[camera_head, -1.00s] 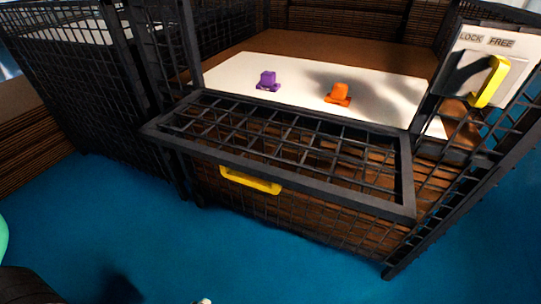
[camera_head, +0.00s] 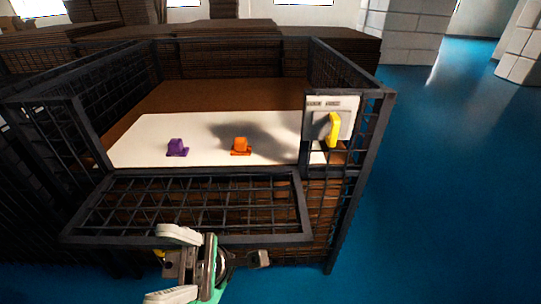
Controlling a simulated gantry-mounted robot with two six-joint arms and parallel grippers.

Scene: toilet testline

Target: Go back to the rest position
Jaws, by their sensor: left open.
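My left gripper (camera_head: 166,264) shows at the bottom of the head view, in front of the cage's folded-down front flap (camera_head: 268,240). Its two pale fingers are spread apart with nothing between them. A little of the flap's yellow handle (camera_head: 159,254) shows behind the gripper; the rest is hidden. My right gripper is not in view.
The black mesh cage holds a white board (camera_head: 135,140) with a purple piece (camera_head: 177,148) and an orange piece (camera_head: 241,146). A lock plate with a yellow lever (camera_head: 334,130) is at the cage's right corner. Blue floor (camera_head: 440,190) is clear on the right.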

